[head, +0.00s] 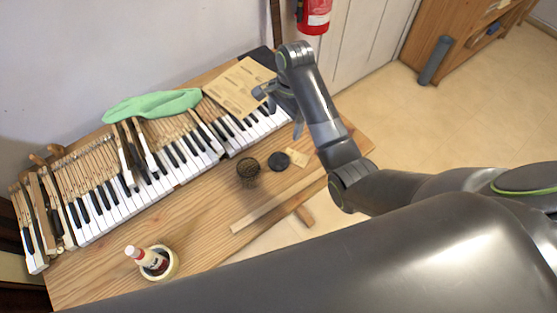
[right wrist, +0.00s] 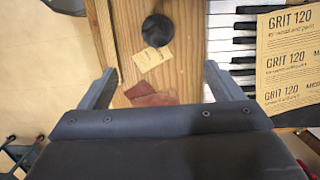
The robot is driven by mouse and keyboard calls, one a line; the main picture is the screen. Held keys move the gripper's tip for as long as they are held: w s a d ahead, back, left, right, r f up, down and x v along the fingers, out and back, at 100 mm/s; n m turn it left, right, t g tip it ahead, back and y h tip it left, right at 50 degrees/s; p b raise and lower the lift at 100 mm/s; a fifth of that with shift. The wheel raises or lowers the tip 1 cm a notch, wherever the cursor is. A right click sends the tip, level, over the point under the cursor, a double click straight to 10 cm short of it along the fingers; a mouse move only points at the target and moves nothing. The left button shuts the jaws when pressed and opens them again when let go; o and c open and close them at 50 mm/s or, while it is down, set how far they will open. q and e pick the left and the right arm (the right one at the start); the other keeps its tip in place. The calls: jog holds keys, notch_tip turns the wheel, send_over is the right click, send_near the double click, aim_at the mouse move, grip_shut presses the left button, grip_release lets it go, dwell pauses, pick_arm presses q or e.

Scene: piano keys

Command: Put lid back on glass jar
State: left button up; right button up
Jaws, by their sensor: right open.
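A small glass jar (head: 247,166) with dark contents stands on the wooden table, in front of the piano keys. A black round lid (head: 279,161) lies flat on the table just right of the jar, apart from it. The lid also shows at the top of the right wrist view (right wrist: 157,30). My right gripper (head: 279,108) is open and empty above the far right end of the keyboard, beyond the lid. In the right wrist view its two fingers (right wrist: 161,86) are spread wide, with bare wood and sandpaper pieces below. My left gripper is not in view.
A keyboard (head: 150,175) with loose keys runs along the table's back. Sandpaper sheets (head: 238,88) and a green cloth (head: 152,105) lie on it. A small tan piece (head: 297,157) lies beside the lid. A bottle (head: 148,260) stands inside a tape roll (head: 172,268) at the front left.

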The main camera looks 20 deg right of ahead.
jog(key=b, duration=0.1)
send_over(280, 158)
notch_tip(280, 158, down, 11)
jog(key=shift+s+f, duration=0.1)
jog(key=shift+f, duration=0.5)
